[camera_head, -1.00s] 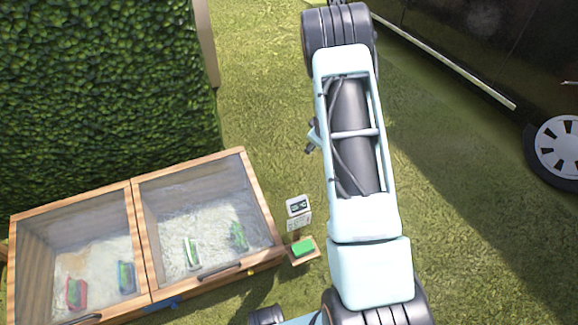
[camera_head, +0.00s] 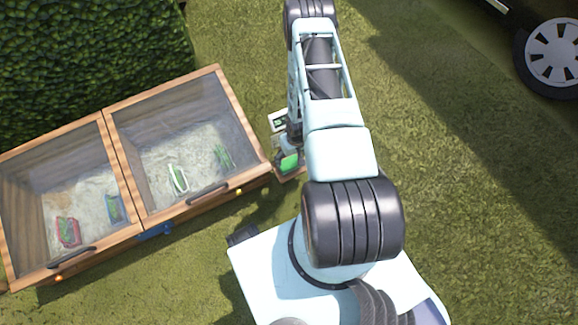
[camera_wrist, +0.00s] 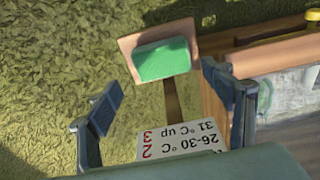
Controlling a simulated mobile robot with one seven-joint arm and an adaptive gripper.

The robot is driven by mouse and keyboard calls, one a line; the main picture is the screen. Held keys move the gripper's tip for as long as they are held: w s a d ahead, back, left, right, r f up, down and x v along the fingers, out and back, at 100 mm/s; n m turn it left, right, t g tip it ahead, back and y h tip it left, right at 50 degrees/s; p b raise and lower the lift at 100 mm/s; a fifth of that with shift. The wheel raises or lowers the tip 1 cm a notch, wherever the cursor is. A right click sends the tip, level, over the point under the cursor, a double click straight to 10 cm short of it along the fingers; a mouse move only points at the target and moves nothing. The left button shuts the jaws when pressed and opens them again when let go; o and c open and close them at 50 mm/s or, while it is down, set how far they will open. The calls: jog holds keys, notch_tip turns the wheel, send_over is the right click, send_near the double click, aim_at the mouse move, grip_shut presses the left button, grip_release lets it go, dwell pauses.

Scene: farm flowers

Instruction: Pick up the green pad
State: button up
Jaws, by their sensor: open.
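The green pad (camera_head: 289,163) rests on a small wooden plate (camera_head: 291,176) beside the wooden box's right end. In the wrist view the green pad (camera_wrist: 161,60) lies on the wooden plate (camera_wrist: 128,47) on top of a post. My gripper (camera_wrist: 163,97) is open and empty, one finger on the left and one on the right. The pad is ahead of the fingertips, toward the top of the wrist view, with no contact visible. In the head view my arm is close to the pad and partly covers the sign behind it.
A white sign (camera_wrist: 180,140) with temperature text sits between my fingers' bases in the wrist view. A glass-lidded wooden box (camera_head: 140,222) with several small planters stands left of the pad. A hedge (camera_head: 90,50) is behind it. Grass to the right is open, up to a car wheel (camera_head: 553,58).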

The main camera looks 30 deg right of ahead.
aim_at(289, 163)
jog(key=f+b, duration=0.1)
jog(key=f, duration=0.1)
jog(key=f+b, duration=0.1)
jog(key=f, duration=0.2)
jog(key=w+f+b, duration=0.1)
jog(key=f, duration=0.1)
jog(key=shift+w+a+f, duration=0.1)
jog(key=shift+a+f, duration=0.1)
jog(key=shift+f, duration=0.1)
jog(key=shift+c, duration=0.3)
jog(key=c, duration=0.7)
jog(key=shift+o, duration=0.2)
jog(key=shift+r, duration=0.1)
